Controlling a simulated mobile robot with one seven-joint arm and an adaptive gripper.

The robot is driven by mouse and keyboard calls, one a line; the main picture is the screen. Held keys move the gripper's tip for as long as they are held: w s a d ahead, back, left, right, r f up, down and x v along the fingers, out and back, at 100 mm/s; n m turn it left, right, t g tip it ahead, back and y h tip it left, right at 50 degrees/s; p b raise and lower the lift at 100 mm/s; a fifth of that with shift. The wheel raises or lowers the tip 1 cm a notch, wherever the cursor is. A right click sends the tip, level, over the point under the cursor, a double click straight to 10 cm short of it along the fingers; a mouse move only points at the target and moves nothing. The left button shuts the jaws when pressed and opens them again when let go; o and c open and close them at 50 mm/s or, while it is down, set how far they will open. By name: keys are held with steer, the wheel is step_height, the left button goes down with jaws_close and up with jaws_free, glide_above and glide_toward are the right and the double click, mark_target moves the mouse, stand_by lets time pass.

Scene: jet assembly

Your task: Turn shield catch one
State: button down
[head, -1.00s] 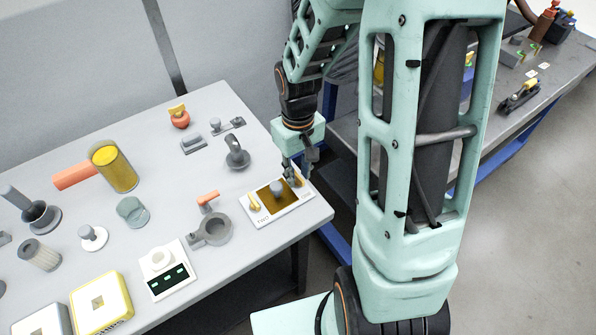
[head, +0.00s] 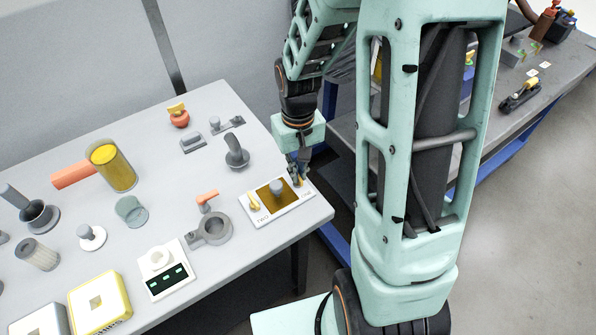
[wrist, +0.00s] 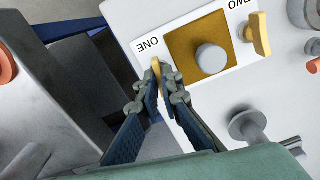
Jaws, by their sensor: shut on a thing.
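The shield plate (head: 266,218) is a white panel near the table's right front corner, with a brown-gold square and a grey round knob (head: 277,187) in its middle. The catch by the label ONE (wrist: 156,68) is a small yellow tab at the panel's edge. My gripper (wrist: 160,85) is shut on this catch, one finger on each side, and its fingers hide the lower part. In the head view my gripper (head: 297,178) stands over the panel's right end. The other yellow catch, by the label TWO (wrist: 257,34), stands apart from the gripper; it also shows in the head view (head: 253,202).
A grey ring-shaped clamp (head: 213,230) with an orange handle lies left of the panel. A dark grey bent fitting (head: 237,153) stands behind it. The table edge lies close to the panel's right end.

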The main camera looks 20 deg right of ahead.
steer(key=m+b, duration=0.1)
steer(key=m, duration=0.4)
steer(key=shift+m, duration=0.3)
steer(key=m, duration=0.4)
steer(key=shift+w+r, duration=0.1)
steer(key=m+p, duration=0.2)
steer(key=m, duration=0.4)
steer(key=shift+w+m, duration=0.1)
steer(key=shift+m, duration=0.2)
steer(key=c, duration=2.1)
jaws_free()
step_height(320, 180, up, 12)
steer(key=shift+f, duration=0.1)
